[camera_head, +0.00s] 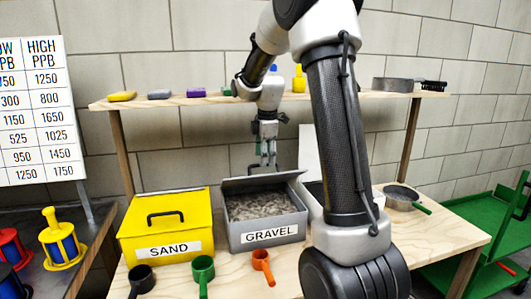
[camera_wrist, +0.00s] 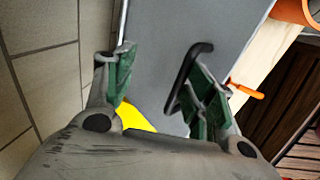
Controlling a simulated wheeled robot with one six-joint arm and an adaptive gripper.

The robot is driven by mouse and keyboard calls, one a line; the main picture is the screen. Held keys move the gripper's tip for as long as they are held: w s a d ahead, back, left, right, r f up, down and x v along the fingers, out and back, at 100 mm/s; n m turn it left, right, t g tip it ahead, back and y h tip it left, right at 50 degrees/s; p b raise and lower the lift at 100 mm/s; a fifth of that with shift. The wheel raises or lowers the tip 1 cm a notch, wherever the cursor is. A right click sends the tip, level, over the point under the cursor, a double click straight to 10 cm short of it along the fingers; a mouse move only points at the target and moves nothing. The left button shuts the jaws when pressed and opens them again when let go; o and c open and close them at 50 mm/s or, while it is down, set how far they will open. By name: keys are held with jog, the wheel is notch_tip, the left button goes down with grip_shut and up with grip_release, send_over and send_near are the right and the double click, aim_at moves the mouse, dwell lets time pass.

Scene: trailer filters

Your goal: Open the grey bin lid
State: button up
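The grey bin (camera_head: 262,241) labelled GRAVEL stands on the wooden workbench, with gravel (camera_head: 262,204) visible inside. Its grey lid (camera_head: 262,183) is raised at the back, seen nearly edge-on. In the wrist view, the lid (camera_wrist: 225,25) fills the upper middle and bears a black handle (camera_wrist: 187,75). My gripper (camera_head: 267,160) is above and behind the bin's opening. In the wrist view, my gripper (camera_wrist: 160,85) has its green-padded fingers apart; the handle is beside the right finger, and I cannot tell whether they touch.
The yellow SAND bin (camera_head: 166,222) stands closed at the left. Scoops in black, green (camera_head: 203,272) and orange (camera_head: 262,266) lie in front. A shelf (camera_head: 180,100) with small items runs behind my arm. A metal pan (camera_head: 400,198) is at the right.

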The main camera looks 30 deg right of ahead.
jog(key=shift+w+r, duration=0.1)
jog(key=shift+c, duration=0.4)
jog(key=shift+r, duration=0.15)
notch_tip(320, 180, up, 12)
jog(key=s, duration=0.2)
jog(key=shift+s+a+f, duration=0.2)
jog(key=shift+s+a, duration=0.05)
jog(key=shift+a, duration=0.1)
jog(key=shift+c, duration=0.2)
